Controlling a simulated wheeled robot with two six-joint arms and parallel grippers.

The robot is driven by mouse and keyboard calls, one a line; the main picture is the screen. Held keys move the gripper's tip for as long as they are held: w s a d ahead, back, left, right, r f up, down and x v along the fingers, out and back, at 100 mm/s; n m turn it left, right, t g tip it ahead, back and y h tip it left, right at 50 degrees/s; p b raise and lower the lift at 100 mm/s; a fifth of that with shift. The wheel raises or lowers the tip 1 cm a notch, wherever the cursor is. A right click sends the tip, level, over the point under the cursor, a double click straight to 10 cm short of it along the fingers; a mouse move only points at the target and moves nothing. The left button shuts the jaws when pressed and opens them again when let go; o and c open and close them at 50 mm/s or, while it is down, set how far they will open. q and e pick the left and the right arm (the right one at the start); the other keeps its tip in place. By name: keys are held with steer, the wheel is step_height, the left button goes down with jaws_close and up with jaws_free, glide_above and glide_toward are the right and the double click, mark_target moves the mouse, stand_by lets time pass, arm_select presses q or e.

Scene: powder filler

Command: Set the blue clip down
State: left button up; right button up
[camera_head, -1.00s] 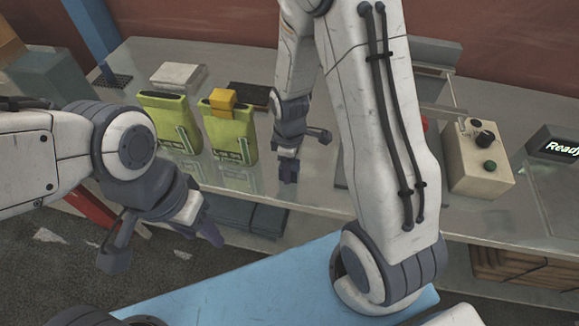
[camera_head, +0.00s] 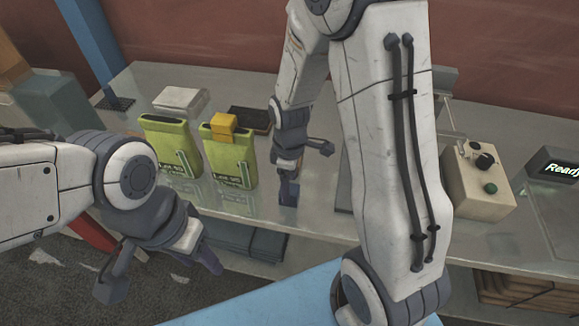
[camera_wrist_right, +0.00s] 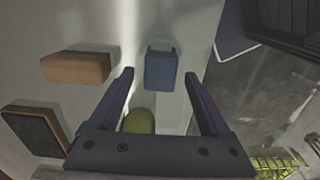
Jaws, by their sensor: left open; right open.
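The blue clip (camera_head: 289,194) is on the grey table near its front edge, just below my right gripper (camera_head: 288,172) in the head view. In the right wrist view the clip (camera_wrist_right: 161,72) rests on the tabletop beyond the fingers. My right gripper (camera_wrist_right: 159,74) is open there, with the clip showing between its two separated fingertips and seemingly not touched. My left gripper (camera_head: 160,272) is open and empty, low in front of the table at the left.
Two green pouches (camera_head: 170,150) stand left of the clip, one with a yellow clip (camera_head: 223,125) on top. A white block (camera_head: 181,100) and dark pad (camera_head: 249,118) lie behind. A control box (camera_head: 478,185) and "Ready" display (camera_head: 553,168) are right. An orange-brown block (camera_wrist_right: 75,67) shows in the wrist view.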

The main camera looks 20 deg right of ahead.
step_height(320, 180, up, 7)
steer(key=shift+r, duration=0.2)
steer(key=s+a+r+m, duration=0.2)
steer(key=s+a, duration=0.4)
steer(key=s, duration=0.3)
steer(key=s+a+r+m+y, duration=0.1)
steer(key=s+a+r+m, duration=0.1)
steer(key=s+a, duration=0.4)
steer(key=s+r, duration=0.1)
steer(key=s, duration=0.2)
steer(key=shift+s+a+r, duration=0.15)
steer(key=shift+a+r, duration=0.05)
steer(key=shift+r, duration=0.1)
